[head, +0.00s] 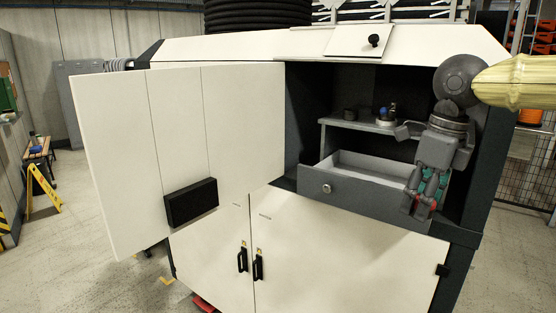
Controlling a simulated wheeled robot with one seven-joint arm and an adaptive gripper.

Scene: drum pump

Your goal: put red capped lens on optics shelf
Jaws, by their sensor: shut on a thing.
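My gripper (417,206) points down at the right side of the open drawer, in front of the cabinet opening. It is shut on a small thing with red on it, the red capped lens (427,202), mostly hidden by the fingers. The optics shelf (345,122) is a small grey shelf inside the cabinet, above and behind the drawer, left of my gripper. The shelf's right end is partly hidden by my gripper.
The grey drawer (345,188) is pulled out below the shelf; the visible part of its inside looks empty. A large white cabinet door (130,150) stands open at left. The cabinet's right wall is close to my arm. Bare shelf surface shows between the items.

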